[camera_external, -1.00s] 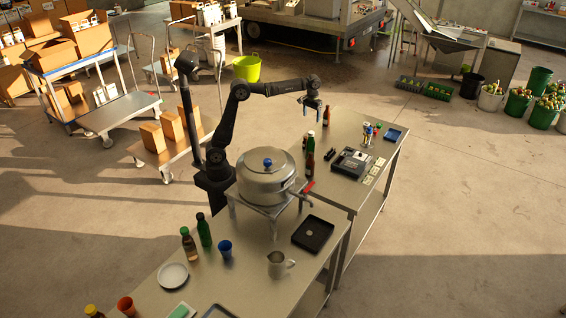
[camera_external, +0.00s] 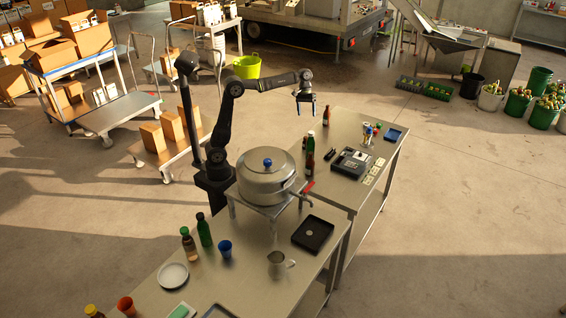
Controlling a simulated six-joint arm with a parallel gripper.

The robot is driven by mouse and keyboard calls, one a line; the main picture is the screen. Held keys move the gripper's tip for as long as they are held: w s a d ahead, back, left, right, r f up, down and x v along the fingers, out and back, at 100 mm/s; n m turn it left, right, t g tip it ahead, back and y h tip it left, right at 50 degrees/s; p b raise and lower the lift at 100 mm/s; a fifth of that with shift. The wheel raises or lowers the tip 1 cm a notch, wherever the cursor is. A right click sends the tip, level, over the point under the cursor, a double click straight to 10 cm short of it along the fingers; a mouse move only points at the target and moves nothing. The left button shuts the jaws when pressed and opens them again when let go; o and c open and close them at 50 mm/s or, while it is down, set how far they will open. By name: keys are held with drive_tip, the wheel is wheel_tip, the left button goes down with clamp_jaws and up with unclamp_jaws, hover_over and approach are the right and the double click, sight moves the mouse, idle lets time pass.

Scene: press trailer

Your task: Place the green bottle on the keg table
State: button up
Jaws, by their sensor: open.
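A green bottle (camera_external: 204,230) stands upright at the back edge of the near steel table. My gripper (camera_external: 306,110) is open and empty, pointing down in the air by the back left of the far table. It is well apart from the green bottle, beyond the keg.
The near table (camera_external: 225,283) holds a blue cup (camera_external: 225,249), a white plate (camera_external: 173,276), a black tray (camera_external: 313,234) and a metal jug (camera_external: 277,265). A red-handled tap (camera_external: 306,190) sticks out from the keg.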

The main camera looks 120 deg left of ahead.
drive_tip(key=s+r+n+t+y, duration=0.2)
drive_tip(key=s+n+t+y, duration=0.4)
drive_tip(key=s+n+t, duration=1.1)
drive_tip(key=w+f+n, duration=0.1)
drive_tip(key=f, duration=0.8)
drive_tip(key=w+f+g, duration=0.1)
drive_tip(key=w+f, duration=0.1)
drive_tip(key=f, duration=0.8)
drive_tip(key=w+f+n+g, duration=0.1)
drive_tip(key=f, duration=0.9)
drive_tip(key=shift+w+d+n, duration=0.15)
drive_tip(key=shift+d+n, duration=0.15)
drive_tip(key=shift+w+h, duration=0.15)
drive_tip(key=shift+h, duration=0.15)
approach(313, 149)
drive_tip(key=w, duration=0.1)
drive_tip(key=w+a+f, duration=0.1)
drive_tip(key=w, duration=0.1)
drive_tip(key=shift+a+f, duration=0.15)
drive_tip(key=shift+a, duration=0.05)
drive_tip(key=shift+w+a, duration=0.3)
drive_tip(key=shift+w, duration=0.7)
drive_tip(key=shift+w+a, duration=0.25)
drive_tip(key=shift+w, duration=0.8)
drive_tip(key=shift+w+a, duration=0.3)
drive_tip(key=shift+w, duration=0.7)
drive_tip(key=c, duration=1.3)
